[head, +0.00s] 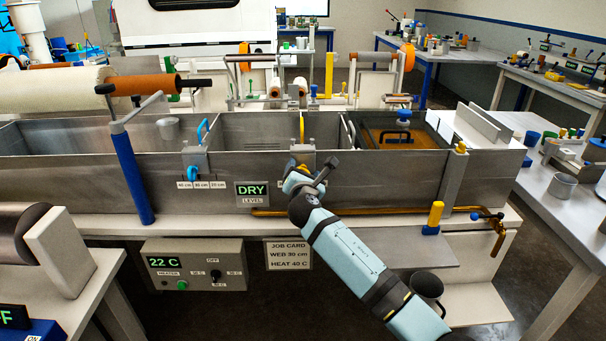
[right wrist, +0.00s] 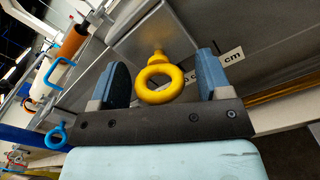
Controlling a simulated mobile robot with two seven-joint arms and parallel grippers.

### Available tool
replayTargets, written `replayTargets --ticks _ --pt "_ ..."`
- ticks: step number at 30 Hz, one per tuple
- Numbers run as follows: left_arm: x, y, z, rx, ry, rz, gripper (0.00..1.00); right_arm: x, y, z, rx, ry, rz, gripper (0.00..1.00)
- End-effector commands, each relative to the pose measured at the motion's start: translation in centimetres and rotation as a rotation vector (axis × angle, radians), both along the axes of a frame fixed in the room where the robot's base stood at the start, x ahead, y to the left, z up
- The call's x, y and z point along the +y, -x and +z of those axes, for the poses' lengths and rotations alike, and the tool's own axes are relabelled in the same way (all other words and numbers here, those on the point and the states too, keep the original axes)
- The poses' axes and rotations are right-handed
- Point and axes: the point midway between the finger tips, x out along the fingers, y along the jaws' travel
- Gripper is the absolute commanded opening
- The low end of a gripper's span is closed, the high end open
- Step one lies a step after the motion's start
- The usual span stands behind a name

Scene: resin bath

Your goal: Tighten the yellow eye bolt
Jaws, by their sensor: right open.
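The yellow eye bolt (right wrist: 160,99) is a ring on a short stem, fixed to a grey block on the front wall of the metal bath. My right gripper (right wrist: 163,60) is open, with one blue-grey finger on each side of the ring. Gaps show between the ring and both fingers in the right wrist view. In the head view my right gripper (head: 308,173) is at the bath's front wall and hides most of the eye bolt. My left gripper is not in view.
A blue eye bolt (head: 193,173) sits on the same wall to the left, and also shows in the right wrist view (right wrist: 56,138). A display reading DRY (head: 252,194) is close to my right gripper. A yellow-brown pipe (head: 390,211) runs below the wall.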

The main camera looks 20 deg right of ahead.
Motion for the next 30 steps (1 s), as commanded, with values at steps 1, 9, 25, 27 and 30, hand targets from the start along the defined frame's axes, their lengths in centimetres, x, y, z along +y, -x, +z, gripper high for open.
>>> replayTargets --ticks 1,9,25,27,30 --pt "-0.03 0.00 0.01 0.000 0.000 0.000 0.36 0.00 -0.02 0.00 0.000 0.000 0.000 0.71" --pt "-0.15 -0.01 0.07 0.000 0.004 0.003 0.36 0.03 0.01 -0.01 0.000 0.000 0.000 0.46" --pt "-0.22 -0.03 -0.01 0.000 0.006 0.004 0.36 0.13 0.05 -0.07 -0.020 -0.071 0.001 0.22" --pt "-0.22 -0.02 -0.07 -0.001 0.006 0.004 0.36 0.16 0.05 -0.08 -0.032 -0.110 0.002 0.22" --pt "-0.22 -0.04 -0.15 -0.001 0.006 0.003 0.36 0.13 0.05 -0.11 -0.051 -0.178 0.001 0.22"
